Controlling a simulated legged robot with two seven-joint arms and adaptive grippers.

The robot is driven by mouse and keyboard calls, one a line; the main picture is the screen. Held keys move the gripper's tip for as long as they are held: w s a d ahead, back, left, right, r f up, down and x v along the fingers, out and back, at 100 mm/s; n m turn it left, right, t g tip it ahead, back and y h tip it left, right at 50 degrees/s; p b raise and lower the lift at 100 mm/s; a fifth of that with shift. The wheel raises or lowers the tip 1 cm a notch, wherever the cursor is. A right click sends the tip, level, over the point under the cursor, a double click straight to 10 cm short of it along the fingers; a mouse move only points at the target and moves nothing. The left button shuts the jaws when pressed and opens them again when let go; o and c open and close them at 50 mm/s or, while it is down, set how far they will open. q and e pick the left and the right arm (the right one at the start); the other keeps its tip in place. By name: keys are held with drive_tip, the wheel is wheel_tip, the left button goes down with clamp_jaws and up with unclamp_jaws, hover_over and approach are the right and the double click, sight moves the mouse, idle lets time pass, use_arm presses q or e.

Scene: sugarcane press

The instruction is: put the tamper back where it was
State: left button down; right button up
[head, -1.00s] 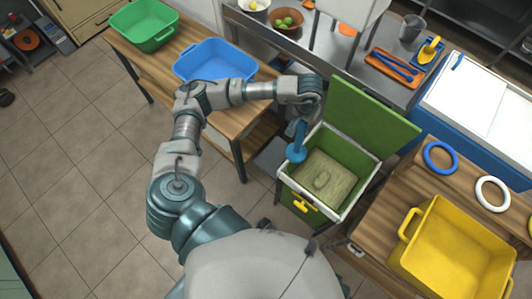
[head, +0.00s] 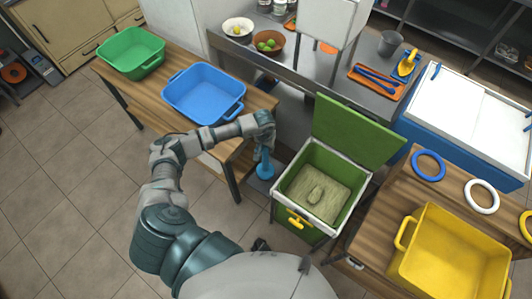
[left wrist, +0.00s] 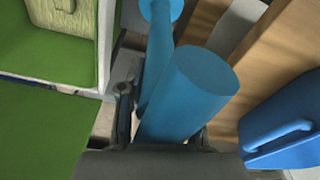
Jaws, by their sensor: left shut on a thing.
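The blue tamper (head: 265,169) hangs upright below my left gripper (head: 265,145), its wide round foot down. My left gripper is shut on the tamper's handle. In the left wrist view the tamper (left wrist: 187,90) fills the middle, between the fingers (left wrist: 165,128). The tamper is over the gap between the wooden table and the green press box (head: 328,228). A grey surface (head: 262,186) lies low beneath it; I cannot tell whether the foot touches it. My right gripper is not in view.
The green box stands open, its lid (head: 352,130) raised, with pale pressed material (head: 312,194) inside. The wooden table (head: 150,88) on the left holds a blue tub (head: 205,97) and a green tub (head: 130,55). A yellow crate (head: 450,255) stands at right.

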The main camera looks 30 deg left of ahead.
use_arm(q)
wheel_tip(320, 180, down, 3)
drive_tip(key=shift+f, duration=0.15)
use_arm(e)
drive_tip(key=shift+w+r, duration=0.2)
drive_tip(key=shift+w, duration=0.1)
use_arm(q)
drive_tip(key=shift+f, duration=0.1)
drive_tip(key=c, duration=0.8)
unclamp_jaws()
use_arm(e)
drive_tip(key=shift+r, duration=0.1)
use_arm(q)
drive_tip(key=r, duration=0.7)
drive_tip(key=s+r, duration=0.1)
drive_tip(key=r, duration=0.3)
drive_tip(key=shift+s+d, duration=0.1)
drive_tip(key=shift+r, duration=0.55)
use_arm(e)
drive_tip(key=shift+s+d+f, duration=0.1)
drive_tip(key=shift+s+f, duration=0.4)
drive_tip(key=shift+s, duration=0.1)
